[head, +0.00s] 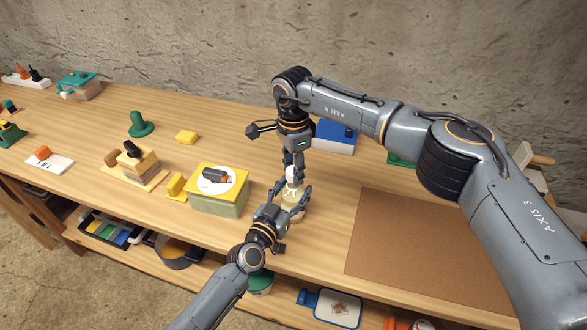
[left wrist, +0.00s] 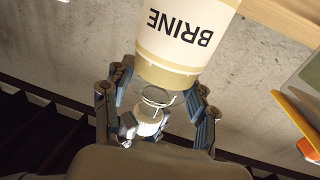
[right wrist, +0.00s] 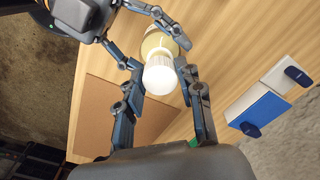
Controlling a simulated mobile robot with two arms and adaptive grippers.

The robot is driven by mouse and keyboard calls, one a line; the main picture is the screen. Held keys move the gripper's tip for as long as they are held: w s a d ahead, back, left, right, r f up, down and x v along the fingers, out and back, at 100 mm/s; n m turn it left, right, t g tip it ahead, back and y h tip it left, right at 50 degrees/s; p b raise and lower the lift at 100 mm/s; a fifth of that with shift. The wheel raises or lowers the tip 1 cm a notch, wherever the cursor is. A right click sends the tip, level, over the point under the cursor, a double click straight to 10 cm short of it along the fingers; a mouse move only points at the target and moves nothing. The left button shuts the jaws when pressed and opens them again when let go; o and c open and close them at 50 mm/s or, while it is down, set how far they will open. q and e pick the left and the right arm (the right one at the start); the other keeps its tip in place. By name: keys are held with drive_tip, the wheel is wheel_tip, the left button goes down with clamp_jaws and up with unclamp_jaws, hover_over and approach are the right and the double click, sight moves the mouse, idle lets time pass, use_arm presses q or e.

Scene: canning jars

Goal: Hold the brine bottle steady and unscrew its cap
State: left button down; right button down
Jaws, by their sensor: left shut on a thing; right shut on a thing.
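The brine bottle (head: 296,214) stands upright near the front edge of the bench, cream with a pale label. The left wrist view shows its label reading BRINE (left wrist: 180,30), upside down in that picture. My left gripper (head: 288,200) comes in from the front and is shut on the bottle; its fingers hide part of it. The white ribbed cap (right wrist: 160,74) sits at the top of the bottle and also shows in the head view (head: 292,174). My right gripper (head: 292,168) points down from above and is shut on the cap, a finger on either side.
A yellow-lidded box (head: 208,204) stands just left of the bottle. A brown mat (head: 430,240) lies to the right. A blue and white box (head: 336,135) is behind my right gripper.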

drive_tip(key=shift+r, duration=2)
use_arm(q)
drive_tip(key=shift+c, duration=1.7)
unclamp_jaws()
